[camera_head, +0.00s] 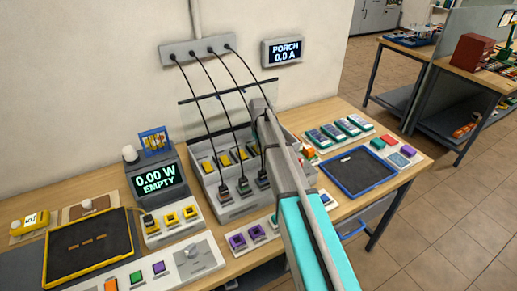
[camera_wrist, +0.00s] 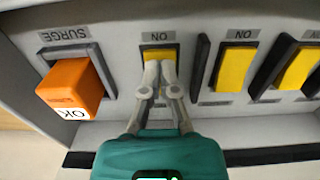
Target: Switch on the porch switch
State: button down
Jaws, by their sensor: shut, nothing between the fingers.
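A wall display (camera_head: 286,51) reads "PORCH 0.0 A". In the wrist view a row of yellow rocker switches fills a grey panel (camera_wrist: 120,15), with inverted "ON" labels. My gripper (camera_wrist: 160,66) is shut and empty, its fingertips over the leftmost yellow switch (camera_wrist: 158,52) and covering its lower part. I cannot tell whether they touch it. Other yellow switches (camera_wrist: 233,70) stand to the right. No porch label shows on the panel. In the head view a grey switch box (camera_head: 240,208) stands on the bench, partly behind my arm; my gripper is hidden there.
An orange block (camera_wrist: 72,88) marked "OK" sits in the "SURGE" slot, left of my fingers. Black cables (camera_head: 207,95) hang from a wall strip (camera_head: 195,50) into the box. A meter (camera_head: 157,180) reads "0.00 W EMPTY". A blue-rimmed tray (camera_head: 385,186) lies at the right.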

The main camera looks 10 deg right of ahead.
jog(key=shift+r+p, duration=3.4)
jog(key=shift+r, duration=0.1)
jog(key=s+m, duration=0.3)
jog(key=s, duration=2.6)
jog(key=shift+m, duration=0.3)
jog(key=shift+d, duration=0.1)
